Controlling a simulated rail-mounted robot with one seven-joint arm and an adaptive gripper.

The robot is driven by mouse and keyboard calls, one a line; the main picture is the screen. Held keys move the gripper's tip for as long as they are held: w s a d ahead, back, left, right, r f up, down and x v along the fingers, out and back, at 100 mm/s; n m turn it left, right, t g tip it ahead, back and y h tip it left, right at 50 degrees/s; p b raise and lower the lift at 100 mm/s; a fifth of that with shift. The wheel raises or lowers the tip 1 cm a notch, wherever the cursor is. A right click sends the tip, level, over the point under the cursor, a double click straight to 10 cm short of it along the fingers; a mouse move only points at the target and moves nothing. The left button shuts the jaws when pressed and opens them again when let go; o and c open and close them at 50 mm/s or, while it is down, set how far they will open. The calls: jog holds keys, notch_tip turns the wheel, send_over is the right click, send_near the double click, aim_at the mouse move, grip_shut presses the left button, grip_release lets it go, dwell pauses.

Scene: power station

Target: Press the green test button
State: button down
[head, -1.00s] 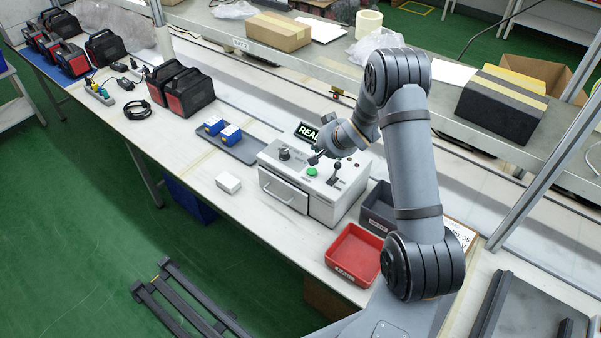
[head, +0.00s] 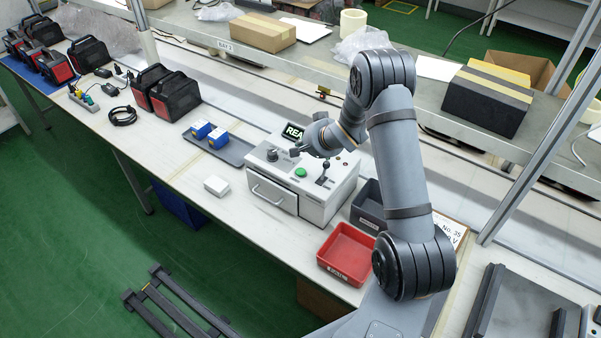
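The green test button (head: 301,172) is a round green cap on the sloped top of the light grey test box (head: 312,203), between a dark knob (head: 272,155) on the left and a black lever (head: 323,173) on the right. My gripper (head: 296,152) is over the back of the box, behind and above the button in the picture, apart from it. Its fingers look dark and small, and I cannot tell whether they are open or shut. A display reading "REA" (head: 293,132) stands behind, partly hidden by my gripper.
A red bin (head: 347,252) and a dark grey bin (head: 368,213) stand right of the box. A dark tray (head: 234,152) with blue-and-white blocks and a small white box (head: 217,186) lie to its left. A shelf (head: 340,78) runs behind.

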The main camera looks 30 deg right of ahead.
aim_at(302, 172)
notch_tip(302, 172, down, 8)
jog(key=b, duration=0.6)
jog(key=shift+r, duration=0.15)
dwell(1.0)
jog(key=shift+f+b, duration=0.45)
jog(key=shift+b, duration=0.05)
jog(key=shift+f+b, duration=0.45)
dwell(0.5)
dwell(0.3)
jog(key=shift+r+p, duration=0.75)
jog(key=shift+r, duration=0.15)
jog(key=shift+r+p, duration=2.15)
jog(key=shift+r, duration=0.35)
